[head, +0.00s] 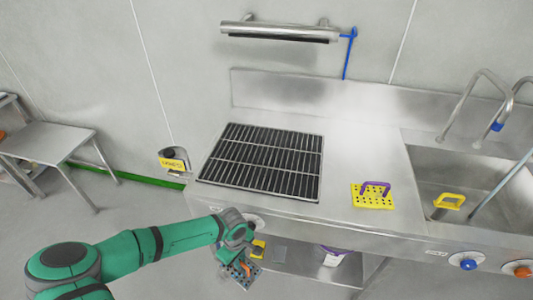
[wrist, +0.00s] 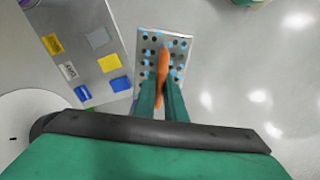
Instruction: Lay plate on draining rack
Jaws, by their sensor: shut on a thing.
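My gripper (wrist: 162,100) is shut on the orange handle of a small grey perforated plate (wrist: 152,42) with blue and dark dots. In the head view, my gripper (head: 240,252) and this plate (head: 236,275) are low in front of the bench's front edge, below the level of its top. The draining rack (head: 262,160), a dark slatted grid with a light metal frame, lies flat on the left of the steel bench, behind and above my gripper. Nothing lies on it. A yellow perforated plate (head: 372,202) with a purple handle lies on the bench right of the rack.
A sink (head: 470,180) with a yellow handled item (head: 448,201) is at the right. A lower shelf (head: 290,258) sits under the bench, and knobs line its front. A steel bar (head: 280,32) is on the wall. A side table (head: 45,142) stands left.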

